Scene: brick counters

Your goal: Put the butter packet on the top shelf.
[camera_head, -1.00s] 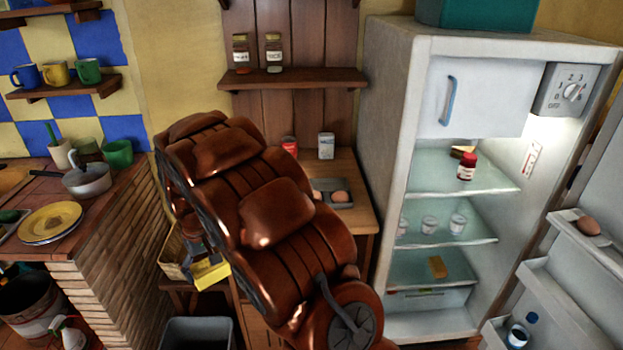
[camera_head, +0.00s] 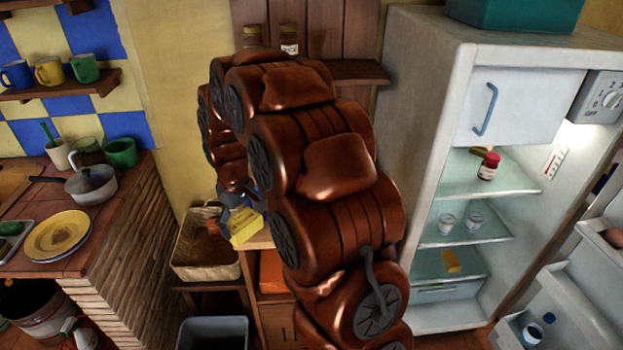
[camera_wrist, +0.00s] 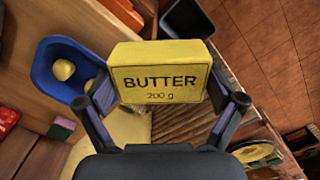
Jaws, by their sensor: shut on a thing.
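The yellow butter packet (camera_head: 246,229) is in my gripper (camera_head: 238,203), raised above and right of the wicker basket (camera_head: 203,270). In the wrist view the packet (camera_wrist: 160,75), lettered "BUTTER 200 g", sits between the two fingers of my gripper (camera_wrist: 163,97), which press on its sides. The open fridge (camera_head: 425,120) stands at the right. Its top glass shelf (camera_head: 520,180) holds a red jar (camera_head: 488,166) and a small yellowish piece behind it. My arm hides much of the middle of the head view.
The fridge's middle shelf (camera_head: 485,232) holds glasses; the lower one (camera_head: 420,265) holds a yellow block. The fridge door (camera_head: 570,310) stands open at right. A wooden wall shelf (camera_head: 360,72) is behind my arm. A blue bowl (camera_wrist: 50,85) with yellow things shows in the wrist view.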

